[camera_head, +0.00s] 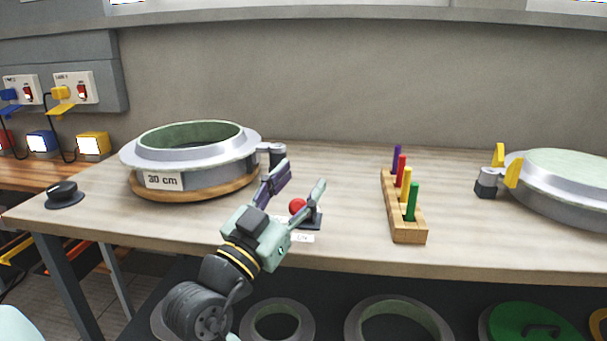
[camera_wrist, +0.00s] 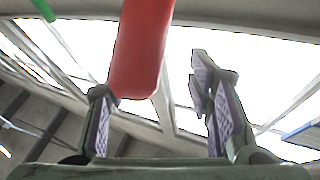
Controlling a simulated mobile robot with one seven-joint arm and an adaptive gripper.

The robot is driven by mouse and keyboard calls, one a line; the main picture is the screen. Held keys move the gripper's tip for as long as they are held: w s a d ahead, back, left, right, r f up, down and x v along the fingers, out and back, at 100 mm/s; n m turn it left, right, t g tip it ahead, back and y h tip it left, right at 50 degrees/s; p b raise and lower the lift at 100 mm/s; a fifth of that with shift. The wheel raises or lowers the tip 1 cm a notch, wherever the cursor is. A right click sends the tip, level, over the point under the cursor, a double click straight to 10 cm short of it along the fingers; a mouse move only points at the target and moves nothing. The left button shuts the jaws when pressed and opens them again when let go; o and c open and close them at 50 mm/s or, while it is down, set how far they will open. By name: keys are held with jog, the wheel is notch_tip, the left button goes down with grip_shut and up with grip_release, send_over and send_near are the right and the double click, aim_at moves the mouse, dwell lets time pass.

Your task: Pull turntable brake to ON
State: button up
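The turntable brake shows as a red knob (camera_head: 297,206) on a small dark base near the front of the bench. A white label reading "ON" (camera_head: 303,238) lies in front of it, partly hidden by my gripper. My gripper (camera_head: 300,176) is open, its two fingers spread, with the knob showing between them in the head view. In the wrist view, a long rounded red part (camera_wrist: 140,50), apparently the brake handle, stands between the open fingers of my gripper (camera_wrist: 152,80), with space at its right. Whether either finger touches it I cannot tell.
A turntable with a ring mould (camera_head: 190,179) marked "30 cm" stands behind left. A wooden rack (camera_head: 408,234) with several coloured pegs stands to the right. Another mould (camera_head: 567,195) with yellow clamps is at far right. A black knob (camera_head: 64,196) sits at the left edge.

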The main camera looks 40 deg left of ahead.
jog(key=s, duration=1.2)
jog(key=shift+d, duration=0.45)
jog(key=shift+r, duration=0.1)
